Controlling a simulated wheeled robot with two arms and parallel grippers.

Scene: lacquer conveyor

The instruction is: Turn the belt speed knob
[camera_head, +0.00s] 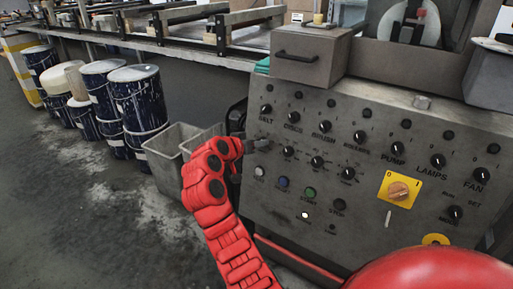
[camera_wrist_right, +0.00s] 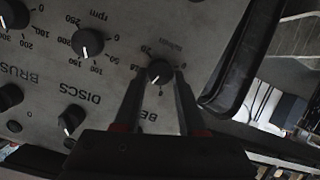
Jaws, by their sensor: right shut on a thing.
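The grey control panel (camera_head: 350,230) carries rows of black knobs. My right gripper (camera_head: 256,144) is at the panel's left edge, below the BELT label. In the right wrist view, my right gripper's dark fingers stand on both sides of a small black knob (camera_wrist_right: 160,72) with a white pointer line. They are shut on this belt speed knob, beside a partly hidden label starting "BE". The knob's pointer aims roughly toward the bottom of that view. In the head view the gripper mostly hides the knob. My left gripper is not in view.
Other knobs sit close by, such as the discs speed knob (camera_wrist_right: 88,42). Coloured push buttons (camera_head: 309,192) and an orange rotary switch (camera_head: 398,191) are lower on the panel. Grey bins (camera_head: 170,157) and blue drums (camera_head: 137,98) stand on the floor at left.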

